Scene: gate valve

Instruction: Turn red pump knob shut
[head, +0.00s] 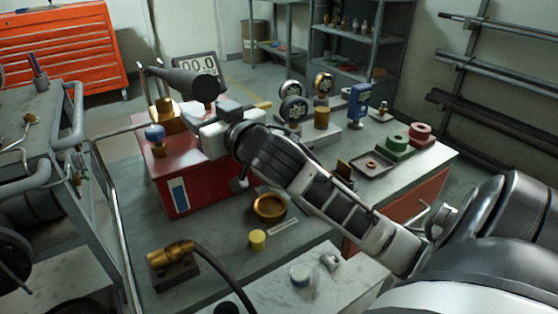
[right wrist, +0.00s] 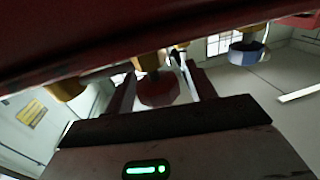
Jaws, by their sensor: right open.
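The pump is a red box (head: 195,185) with a pale top at the back left of the bench in the head view. A blue knob (head: 155,133) stands on its near left corner, and brass fittings (head: 163,112) sit behind it. My right gripper (head: 206,120) reaches over the pump's top from the right and hides part of it. In the right wrist view a dark red knob (right wrist: 158,90) on a brass stem (right wrist: 148,62) lies between the two open fingers; contact is unclear. The blue knob also shows there (right wrist: 246,53). My left gripper is out of view.
A dark cylinder (head: 180,82) and a display (head: 196,66) rise behind the pump. A brass ring (head: 269,206), a yellow cap (head: 257,240) and a brass fitting with a hose (head: 171,254) occupy the bench front. Gauges (head: 292,108) and a tray (head: 372,164) stand right.

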